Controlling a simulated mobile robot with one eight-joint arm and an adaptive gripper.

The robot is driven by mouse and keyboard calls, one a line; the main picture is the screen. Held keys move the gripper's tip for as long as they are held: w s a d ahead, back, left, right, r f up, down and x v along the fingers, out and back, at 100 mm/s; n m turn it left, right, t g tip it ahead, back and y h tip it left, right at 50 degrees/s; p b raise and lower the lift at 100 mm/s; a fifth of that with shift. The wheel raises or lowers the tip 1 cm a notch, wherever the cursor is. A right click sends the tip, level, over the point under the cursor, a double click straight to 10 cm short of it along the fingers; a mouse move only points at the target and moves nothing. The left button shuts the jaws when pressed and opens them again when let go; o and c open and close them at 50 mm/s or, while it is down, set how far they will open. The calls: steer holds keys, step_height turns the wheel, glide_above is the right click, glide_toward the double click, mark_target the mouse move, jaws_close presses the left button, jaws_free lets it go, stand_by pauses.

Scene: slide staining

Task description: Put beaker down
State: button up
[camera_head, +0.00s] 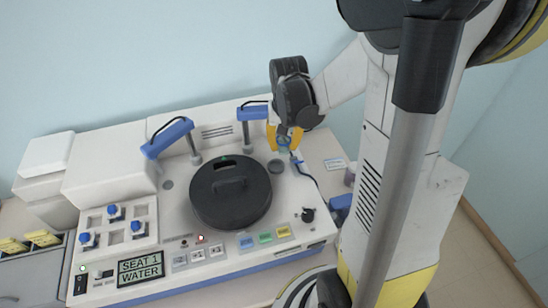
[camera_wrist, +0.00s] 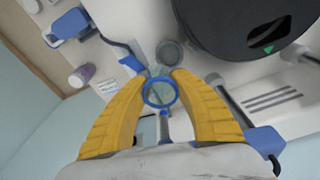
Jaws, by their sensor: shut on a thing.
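A small clear beaker with a blue rim (camera_wrist: 160,92) is between the yellow fingertips of my gripper (camera_wrist: 160,84) in the wrist view, which are closed on its sides. In the head view the beaker (camera_head: 284,143) shows as a blue ring below my gripper (camera_head: 285,133), partly hidden by the fingers. It is over the back right of the white staining machine (camera_head: 180,208). A round grey seat (camera_head: 275,166) lies just in front of it; the seat (camera_wrist: 170,53) is also in the wrist view, apart from the beaker. I cannot tell how high the beaker is.
A black round lidded unit (camera_head: 230,192) sits left of the seat. Blue-headed spouts (camera_head: 167,138) stand at the back. A screen (camera_head: 141,268) reads "SEAT 1 WATER". A purple-capped jar (camera_wrist: 82,75) and a blue object (camera_wrist: 68,25) are beside the machine.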

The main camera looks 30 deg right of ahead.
mark_target(276, 166)
steer(key=shift+w+a+f, duration=0.2)
steer(key=shift+a+f, duration=0.1)
steer(key=shift+a, duration=0.2)
steer(key=shift+w+a+f, duration=0.15)
steer(key=shift+a+f, duration=0.15)
steer(key=shift+a, duration=0.15)
step_height(276, 166, down, 4)
steer(key=shift+f, duration=0.1)
steer(key=shift+a, duration=0.1)
steer(key=shift+b, duration=0.35)
steer(key=shift+f+b, duration=0.5)
steer(key=shift+b, duration=0.05)
